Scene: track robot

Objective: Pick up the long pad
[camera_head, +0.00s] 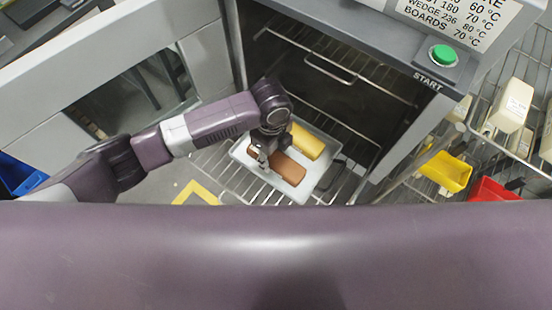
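A light grey tray (300,192) sits on a wire rack inside the open oven. A brown block (289,171) and a yellow block (307,142) lie on it side by side. I cannot tell for certain which of them is the long pad. My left gripper (261,160) points down over the left part of the brown block and hides some of it. The fingers are small in the picture, and I cannot tell whether they touch or grip the block. My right gripper is out of view.
The oven (410,100) has side walls close around the tray and an upper wire rack (315,52) behind it. A green START button (444,54) is on its panel. A rack at right holds a yellow bin (446,172) and a red bin (494,190).

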